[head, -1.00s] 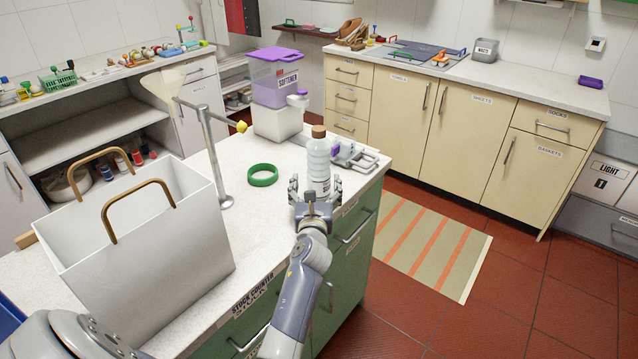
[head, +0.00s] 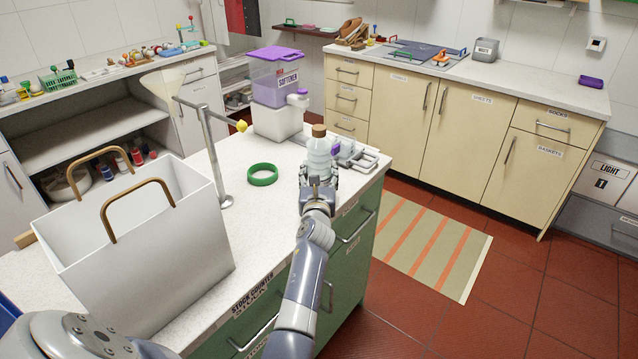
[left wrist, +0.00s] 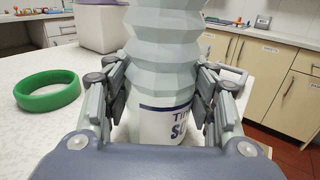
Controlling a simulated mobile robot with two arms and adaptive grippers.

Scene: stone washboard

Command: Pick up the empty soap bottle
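The soap bottle (head: 318,152) is pale and translucent with a brown cap. It stands upright near the right edge of the white counter (head: 245,222). My left gripper (head: 318,178) is around its lower part, with a finger on each side. In the left wrist view the ribbed bottle body (left wrist: 165,50) fills the middle, with a partly hidden label below it. The fingers (left wrist: 163,85) press close against both sides and look shut on it. The bottle's base is hidden by the gripper in the head view. My right gripper is not in view.
A green ring (head: 262,175) lies left of the bottle. A softener dispenser (head: 275,88) with a purple lid stands behind. A metal rack (head: 358,156) sits just right of the bottle. A white bag (head: 150,255) and a metal post (head: 212,160) stand to the left.

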